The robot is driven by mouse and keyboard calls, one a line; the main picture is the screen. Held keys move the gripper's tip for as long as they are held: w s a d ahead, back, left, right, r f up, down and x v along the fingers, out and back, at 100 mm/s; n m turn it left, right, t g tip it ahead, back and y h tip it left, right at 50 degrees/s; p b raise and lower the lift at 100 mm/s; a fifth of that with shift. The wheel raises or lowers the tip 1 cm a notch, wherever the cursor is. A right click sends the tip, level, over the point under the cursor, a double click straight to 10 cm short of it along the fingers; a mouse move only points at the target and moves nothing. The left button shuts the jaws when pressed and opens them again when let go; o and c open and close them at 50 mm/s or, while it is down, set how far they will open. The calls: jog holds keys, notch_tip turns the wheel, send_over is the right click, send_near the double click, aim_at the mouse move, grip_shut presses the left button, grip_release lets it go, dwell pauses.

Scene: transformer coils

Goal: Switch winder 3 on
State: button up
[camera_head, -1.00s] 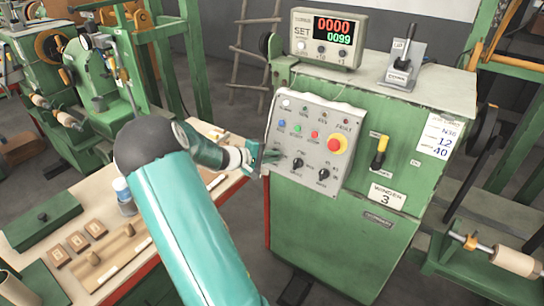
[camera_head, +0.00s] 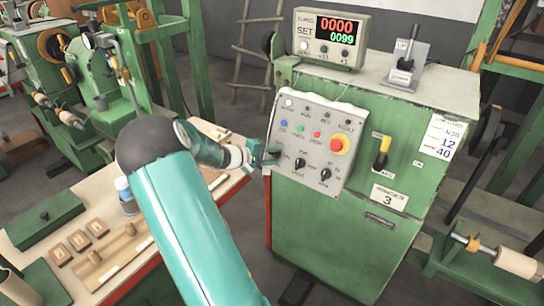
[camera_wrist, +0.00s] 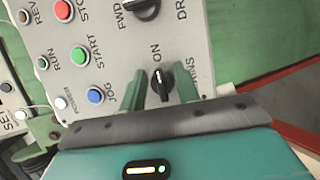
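Winder 3 is a green cabinet (camera_head: 330,235) with a "WINDER 3" plate and a grey sloping control panel (camera_head: 338,115). My gripper (camera_head: 271,157) is at the panel's lower left edge in the head view and hides the switch there. In the wrist view, my gripper (camera_wrist: 162,88) has its two green fingers apart, one on each side of a black rotary knob (camera_wrist: 160,84). The knob lies between "ON" and a partly covered label ending in "INS". I cannot tell whether the fingers touch it. The white POWER lamp (camera_wrist: 60,103) shows no clear glow.
The red stop knob on yellow (camera_head: 340,145) and two black selector knobs (camera_head: 325,174) are right of my gripper. The blue JOG button (camera_wrist: 95,95) and green START button (camera_wrist: 79,55) are close by. A counter (camera_head: 330,38) stands on top. A workbench (camera_head: 75,265) is at left.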

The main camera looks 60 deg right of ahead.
jog(key=shift+a+r, duration=0.15)
jog(key=shift+a, duration=0.15)
jog(key=v, duration=1.3)
jog(key=shift+w, duration=0.15)
jog(key=a+r+n+t+y, duration=0.1)
jog(key=a+r+t+y, duration=0.25)
jog(key=a, duration=0.95)
jog(key=a+r+n+t+y, duration=0.1)
jog(key=a+r+t+y, duration=0.3)
jog(key=a, duration=1)
jog(key=s+a+r+n+t+y, duration=0.1)
jog(key=s+a+t+y, duration=0.1)
jog(key=a, duration=0.7)
jog(key=s+a+r+n+t+y, duration=0.2)
jog(key=s+a+t, duration=0.1)
jog(key=a, duration=0.6)
jog(key=shift+s+a+r, duration=0.35)
jog(key=shift+s+a, duration=0.05)
jog(key=shift+s, duration=0.5)
jog(key=shift+d+t, duration=0.25)
jog(key=shift+d, duration=0.05)
